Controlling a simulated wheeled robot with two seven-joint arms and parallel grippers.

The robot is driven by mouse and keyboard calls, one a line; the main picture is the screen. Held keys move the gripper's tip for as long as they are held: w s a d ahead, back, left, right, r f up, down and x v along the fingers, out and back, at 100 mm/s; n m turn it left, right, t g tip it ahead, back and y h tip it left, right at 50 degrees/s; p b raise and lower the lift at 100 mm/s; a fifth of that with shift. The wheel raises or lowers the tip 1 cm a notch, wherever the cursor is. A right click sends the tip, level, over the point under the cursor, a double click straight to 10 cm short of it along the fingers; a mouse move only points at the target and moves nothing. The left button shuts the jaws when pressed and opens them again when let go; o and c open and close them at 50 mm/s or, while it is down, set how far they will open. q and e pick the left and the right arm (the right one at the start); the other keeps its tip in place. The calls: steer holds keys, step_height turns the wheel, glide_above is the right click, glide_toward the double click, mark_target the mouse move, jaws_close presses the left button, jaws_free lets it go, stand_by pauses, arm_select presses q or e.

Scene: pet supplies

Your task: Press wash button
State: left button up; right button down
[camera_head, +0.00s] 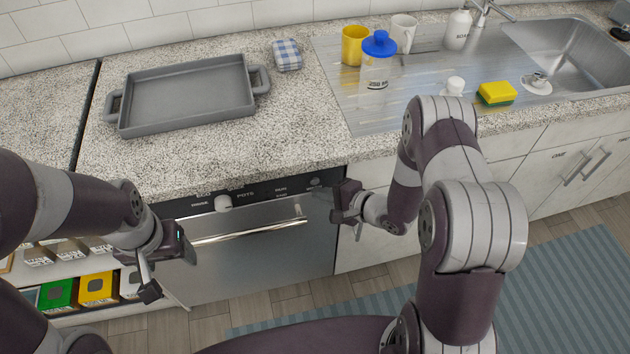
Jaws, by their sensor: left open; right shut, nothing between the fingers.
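A dishwasher (270,262) with a steel front stands under the counter. Its dark control panel (262,193) has a white knob (223,202), small printed labels and a dark round button (315,182) at its right end. I cannot read clearly which label is the wash one. My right gripper (334,205) is shut and empty, at the panel's right end, just below and right of that round button. I cannot tell whether it touches the front. My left gripper (146,278) is open and empty, in front of the shelves left of the dishwasher.
A bar handle (250,233) crosses the dishwasher door. A grey tray (185,97), a checked cloth (287,55), a yellow cup (354,46), a blue-lidded bottle (377,70) and a sponge (497,94) are on the counter and sink top. A striped rug (570,275) lies on the floor.

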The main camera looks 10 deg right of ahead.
steer(key=shift+w, duration=0.1)
stand_by(0.7)
steer(key=shift+w, duration=0.35)
steer(key=shift+w, duration=0.45)
stand_by(0.7)
steer(key=shift+s+p, duration=0.15)
steer(key=shift+p, duration=0.15)
steer(key=shift+s+p, duration=0.35)
steer(key=shift+s, duration=0.4)
